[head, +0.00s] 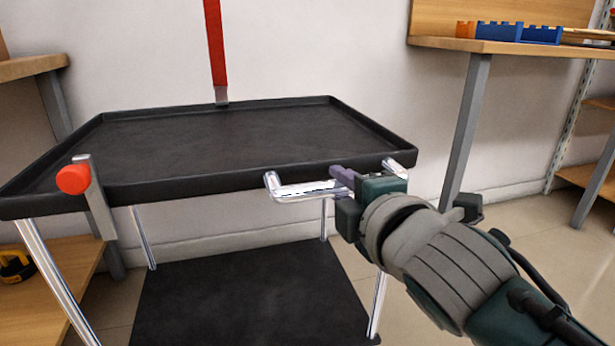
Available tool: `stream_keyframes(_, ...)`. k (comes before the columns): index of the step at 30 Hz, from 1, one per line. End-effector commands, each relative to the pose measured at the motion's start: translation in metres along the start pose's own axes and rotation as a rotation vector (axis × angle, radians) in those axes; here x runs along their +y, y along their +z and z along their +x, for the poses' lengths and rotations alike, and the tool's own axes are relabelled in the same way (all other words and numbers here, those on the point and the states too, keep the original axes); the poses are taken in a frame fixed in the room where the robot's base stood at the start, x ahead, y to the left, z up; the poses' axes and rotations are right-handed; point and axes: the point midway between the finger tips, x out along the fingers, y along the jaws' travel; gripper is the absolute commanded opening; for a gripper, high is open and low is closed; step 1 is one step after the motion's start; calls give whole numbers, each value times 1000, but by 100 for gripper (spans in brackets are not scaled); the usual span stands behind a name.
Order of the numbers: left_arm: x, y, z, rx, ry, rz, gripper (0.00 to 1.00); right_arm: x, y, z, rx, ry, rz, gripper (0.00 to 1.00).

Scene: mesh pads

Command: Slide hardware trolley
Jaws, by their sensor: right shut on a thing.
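The hardware trolley has a black tray top (215,140) with a raised rim, chrome legs and a black lower shelf (250,305). A chrome handle (300,190) juts from the right part of its near rim. My right gripper (338,180) reaches in from the lower right and is shut on this handle, hiding part of its bar. The tray is empty. My left gripper is not in view.
A red-ended fitting (75,179) is at the tray's front left, and a red upright bar (216,50) stands at its back edge. A wooden workbench (510,48) with blue bins (520,32) is at the right. Another bench (30,67) is at the left. A wall is behind the trolley. Bare floor shows at the right.

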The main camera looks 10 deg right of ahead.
Motion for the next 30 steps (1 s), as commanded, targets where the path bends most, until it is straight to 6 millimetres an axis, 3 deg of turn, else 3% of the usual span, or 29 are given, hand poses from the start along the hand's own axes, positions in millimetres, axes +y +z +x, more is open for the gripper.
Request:
stream_keyframes(7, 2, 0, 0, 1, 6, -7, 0, 3, -2, 0, 6, 9, 1, 0)
stream_keyframes(8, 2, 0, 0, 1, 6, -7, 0, 3, -2, 0, 6, 9, 1, 28)
stream_keyframes(15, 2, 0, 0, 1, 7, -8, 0, 2, -1, 0, 4, 4, 1, 55)
stream_keyframes(24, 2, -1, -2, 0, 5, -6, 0, 1, 0, -2, 2, 1, 0, 57)
stream_keyframes(30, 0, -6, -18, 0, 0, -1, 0, 4, -1, -27, 3, -2, 2, 57)
